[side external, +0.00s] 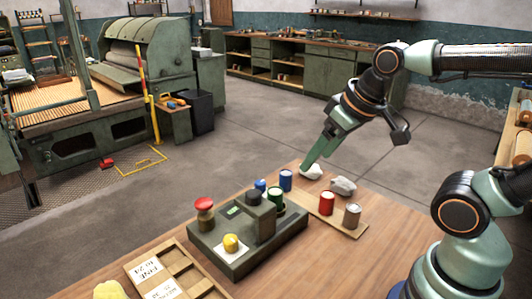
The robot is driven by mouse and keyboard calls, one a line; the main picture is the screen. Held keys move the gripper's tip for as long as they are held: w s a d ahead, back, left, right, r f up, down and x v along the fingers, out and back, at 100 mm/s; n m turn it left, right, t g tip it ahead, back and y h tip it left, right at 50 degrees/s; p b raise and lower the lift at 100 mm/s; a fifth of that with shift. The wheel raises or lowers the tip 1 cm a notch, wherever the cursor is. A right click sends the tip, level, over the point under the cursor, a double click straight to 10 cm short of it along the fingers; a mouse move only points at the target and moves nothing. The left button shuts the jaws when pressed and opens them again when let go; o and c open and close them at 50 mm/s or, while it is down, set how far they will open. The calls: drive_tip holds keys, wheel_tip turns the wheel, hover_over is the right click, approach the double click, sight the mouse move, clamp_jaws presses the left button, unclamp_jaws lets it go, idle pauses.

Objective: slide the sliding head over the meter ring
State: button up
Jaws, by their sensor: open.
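A dark grey-green device (222,243) stands on the wooden table. A raised block with a dark knob (253,198) on top stands on it and looks like the sliding head. My gripper (308,166) is open, behind and to the right of the device, pointing down beside a white crumpled lump. It is apart from the raised block. Its fingers overlap in this view, hiding the gap.
A red-topped knob (205,207) rises at the device's left corner. Blue cans (286,180) stand behind it. A wooden compartment tray (180,275) lies in front.

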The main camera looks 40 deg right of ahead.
drive_tip(key=r+n+g, duration=0.1)
drive_tip(key=n+g, duration=0.5)
drive_tip(key=n, duration=0.3)
hover_over(253, 192)
wheel_tip(253, 192, down, 12)
drive_tip(key=shift+s+r, duration=0.1)
clamp_jaws()
idle(1.3)
